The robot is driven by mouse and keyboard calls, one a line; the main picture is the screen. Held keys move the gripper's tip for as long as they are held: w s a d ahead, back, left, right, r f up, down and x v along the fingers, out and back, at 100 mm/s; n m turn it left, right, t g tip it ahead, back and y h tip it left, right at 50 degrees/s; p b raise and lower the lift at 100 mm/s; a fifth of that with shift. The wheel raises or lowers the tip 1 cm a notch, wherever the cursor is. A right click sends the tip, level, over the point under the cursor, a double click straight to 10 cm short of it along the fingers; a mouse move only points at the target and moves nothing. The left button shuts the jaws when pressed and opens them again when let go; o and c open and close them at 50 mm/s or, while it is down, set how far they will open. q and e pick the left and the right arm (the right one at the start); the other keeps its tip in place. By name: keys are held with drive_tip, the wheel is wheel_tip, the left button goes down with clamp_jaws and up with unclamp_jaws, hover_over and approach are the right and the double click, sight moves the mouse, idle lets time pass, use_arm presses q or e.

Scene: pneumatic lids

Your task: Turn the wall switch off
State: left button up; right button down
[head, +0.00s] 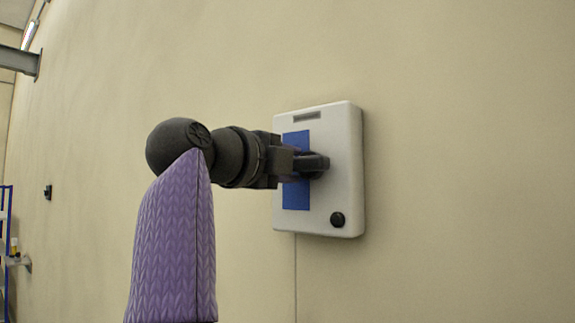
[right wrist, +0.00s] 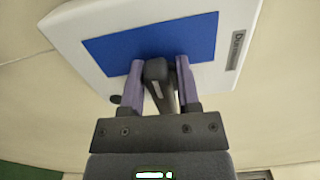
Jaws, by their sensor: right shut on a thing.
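The wall switch (head: 345,150) is a white box with rounded edges fixed to the beige wall. It has a blue panel (head: 296,204) and a dark handle (head: 318,174) standing out from its middle. My right gripper (head: 302,164) reaches it from the left and is shut on the handle. In the right wrist view the switch box (right wrist: 82,22) fills the top, with its blue panel (right wrist: 125,45). There the dark handle (right wrist: 156,72) sits between the two purple fingers of my right gripper (right wrist: 160,82). The fingers partly hide the handle. My left gripper is not in view.
The box carries a grey label plate (head: 307,117) at its top and a round black knob (head: 338,219) at its lower right. A thin line runs down the wall below it. A blue-framed shelf (head: 5,240) stands far left.

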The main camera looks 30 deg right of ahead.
drive_tip(key=shift+f+n, duration=0.3)
drive_tip(key=shift+n, duration=0.3)
drive_tip(key=c, duration=0.6)
unclamp_jaws()
drive_tip(key=shift+o, duration=0.6)
drive_tip(key=shift+s+d+r, duration=0.15)
drive_tip(key=shift+s+d, duration=0.05)
drive_tip(key=shift+s, duration=0.1)
drive_tip(key=shift+w+a, duration=0.1)
drive_tip(key=shift+a, duration=0.1)
drive_tip(key=b+v, duration=0.3)
drive_tip(key=v, duration=0.6)
drive_tip(key=shift+s+a, duration=0.2)
drive_tip(key=shift+a, duration=0.05)
